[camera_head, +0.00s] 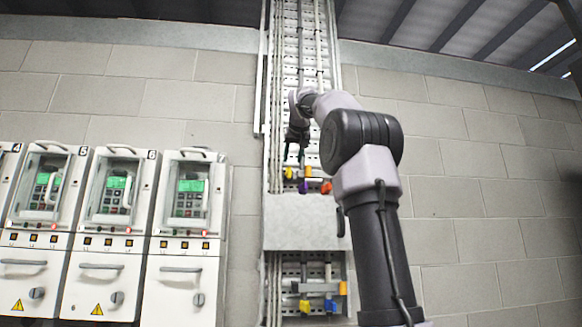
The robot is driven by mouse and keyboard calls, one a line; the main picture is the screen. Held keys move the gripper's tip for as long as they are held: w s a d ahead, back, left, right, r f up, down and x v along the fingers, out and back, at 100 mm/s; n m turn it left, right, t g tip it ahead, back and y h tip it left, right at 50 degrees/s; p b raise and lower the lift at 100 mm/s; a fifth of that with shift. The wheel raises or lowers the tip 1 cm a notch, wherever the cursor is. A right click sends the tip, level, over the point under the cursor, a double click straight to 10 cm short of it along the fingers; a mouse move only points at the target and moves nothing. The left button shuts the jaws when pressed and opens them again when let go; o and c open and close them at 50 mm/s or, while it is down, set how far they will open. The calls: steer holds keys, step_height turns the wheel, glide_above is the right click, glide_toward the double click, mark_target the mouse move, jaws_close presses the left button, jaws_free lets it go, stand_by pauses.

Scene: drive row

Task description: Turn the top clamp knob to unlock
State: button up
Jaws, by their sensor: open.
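A vertical cable ladder (308,75) runs up the block wall in the middle of the head view. Small coloured knob-like parts sit on its upper clamp row: a yellow one (289,173), a purple one (304,187) and an orange one (326,187). I cannot tell which is the top clamp knob or how it is turned. My gripper (295,158) is open and points down just above this row, in front of the ladder. It holds nothing that I can see. Whether its fingertips touch a knob is too small to tell.
A grey cover plate (300,222) spans the ladder below the row. Under it is a second row with yellow (305,306), blue (331,305) and orange (343,288) parts. White drive cabinets (186,230) stand at left. The wall at right is bare.

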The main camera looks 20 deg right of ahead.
steer(key=shift+v, duration=1.5)
steer(key=s+a+f+g+y, duration=0.2)
steer(key=s+a+f, duration=0.3)
steer(key=s+f, duration=0.4)
steer(key=s+a+f+g+y, duration=0.1)
steer(key=s+a+f, duration=0.4)
steer(key=f, duration=1.7)
steer(key=s+a+f+m+g+y, duration=0.1)
steer(key=s+a+f, duration=0.4)
steer(key=s+f, duration=0.8)
step_height(320, 180, down, 3)
steer(key=shift+a+f+g+y, duration=0.2)
steer(key=shift+f+g+y, duration=0.05)
steer(key=shift+g+y, duration=0.55)
